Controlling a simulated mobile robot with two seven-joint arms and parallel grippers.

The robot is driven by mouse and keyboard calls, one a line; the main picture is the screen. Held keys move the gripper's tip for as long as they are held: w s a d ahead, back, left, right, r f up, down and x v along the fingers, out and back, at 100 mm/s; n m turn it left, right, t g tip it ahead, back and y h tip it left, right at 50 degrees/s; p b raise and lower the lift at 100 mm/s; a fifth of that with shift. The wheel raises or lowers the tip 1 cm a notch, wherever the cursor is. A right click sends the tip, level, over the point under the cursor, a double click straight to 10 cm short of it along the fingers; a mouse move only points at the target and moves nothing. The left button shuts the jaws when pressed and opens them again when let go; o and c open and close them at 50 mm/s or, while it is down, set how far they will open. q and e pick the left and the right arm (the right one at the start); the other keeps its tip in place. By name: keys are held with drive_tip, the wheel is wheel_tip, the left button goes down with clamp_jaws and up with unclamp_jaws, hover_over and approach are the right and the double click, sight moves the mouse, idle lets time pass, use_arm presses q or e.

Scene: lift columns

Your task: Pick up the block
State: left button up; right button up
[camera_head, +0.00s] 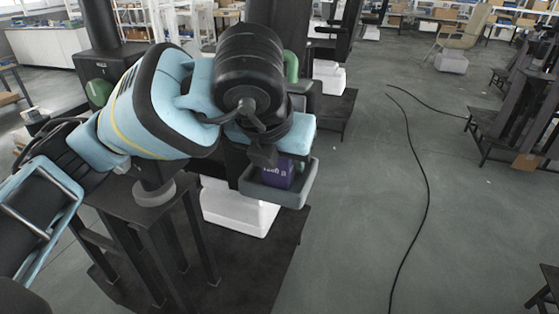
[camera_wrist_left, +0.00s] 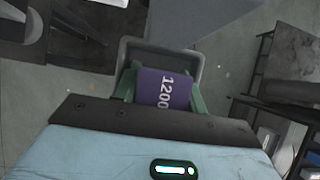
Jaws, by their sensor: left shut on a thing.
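The block (camera_head: 278,173) is purple with white print. In the head view it shows partly, inside a grey tray (camera_head: 275,194), below my left wrist. In the left wrist view the block (camera_wrist_left: 163,90) shows "1200" and sits between the two green fingers of my left gripper (camera_wrist_left: 164,94), which is shut on it. The tray rim (camera_wrist_left: 160,46) curves around the block and the fingers there. I cannot tell whether the block touches the tray floor. My right gripper is not in view.
A dark stand (camera_head: 165,235) is under my left arm. A white box (camera_head: 238,208) sits on a dark base below the tray. A black cable (camera_head: 426,190) lies on the open grey floor at the right. A chair (camera_head: 462,30) stands far back.

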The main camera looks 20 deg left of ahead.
use_arm(q)
clamp_jaws()
drive_tip(key=shift+r, duration=0.1)
drive_tip(key=shift+r, duration=0.1)
drive_tip(key=shift+w+r, duration=0.1)
drive_tip(key=shift+r, duration=1.3)
drive_tip(key=shift+a+r, duration=0.1)
drive_tip(key=shift+r, duration=0.25)
drive_tip(key=s+a+r+b, duration=0.1)
drive_tip(key=s+a, duration=0.9)
drive_tip(key=a, duration=0.1)
drive_tip(key=shift+s+a+r, duration=0.15)
drive_tip(key=shift+s+a, duration=0.25)
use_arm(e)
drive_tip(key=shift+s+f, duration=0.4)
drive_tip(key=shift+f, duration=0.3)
